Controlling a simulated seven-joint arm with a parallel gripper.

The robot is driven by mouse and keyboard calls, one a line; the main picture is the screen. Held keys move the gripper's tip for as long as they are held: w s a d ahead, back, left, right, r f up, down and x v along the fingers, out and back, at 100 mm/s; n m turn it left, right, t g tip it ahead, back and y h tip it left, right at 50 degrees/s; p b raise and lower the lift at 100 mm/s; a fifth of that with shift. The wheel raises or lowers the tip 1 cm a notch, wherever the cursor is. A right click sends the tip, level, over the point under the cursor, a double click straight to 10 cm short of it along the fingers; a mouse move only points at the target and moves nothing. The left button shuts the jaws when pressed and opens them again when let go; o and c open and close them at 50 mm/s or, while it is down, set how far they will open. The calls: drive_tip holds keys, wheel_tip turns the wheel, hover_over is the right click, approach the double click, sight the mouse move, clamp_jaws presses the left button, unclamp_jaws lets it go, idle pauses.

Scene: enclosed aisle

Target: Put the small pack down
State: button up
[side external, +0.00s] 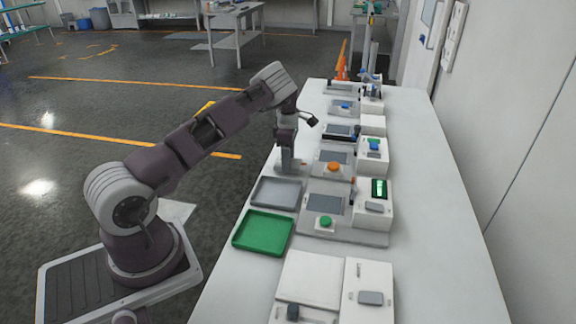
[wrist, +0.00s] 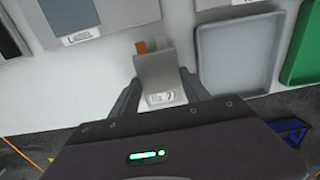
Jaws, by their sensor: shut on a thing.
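My gripper (wrist: 160,90) is shut on a small grey pack (wrist: 158,72) in the wrist view. The pack sits between the two dark fingers, with a white label bearing a dark mark on its near end. In the side external view my gripper (side external: 287,158) points down over the near-left edge of the long white table, just behind the grey tray. The pack is too small there to tell apart from the fingers. I cannot tell whether its underside touches the table.
A grey tray (side external: 277,193) and a green tray (side external: 263,233) lie along the table's left edge. Stations with screens and an orange button (side external: 333,168) or a green button (side external: 326,222) stand to their right. The right strip of the white table (side external: 430,220) is clear.

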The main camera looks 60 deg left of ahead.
wheel_tip(320, 180, up, 7)
drive_tip(key=shift+f, duration=0.15)
drive_tip(key=d+r, duration=0.2)
hover_over(324, 204)
drive_tip(key=f, duration=0.1)
wheel_tip(324, 204, down, 7)
drive_tip(key=shift+f, duration=0.45)
drive_tip(key=shift+f, duration=0.1)
drive_tip(key=o, duration=1.5)
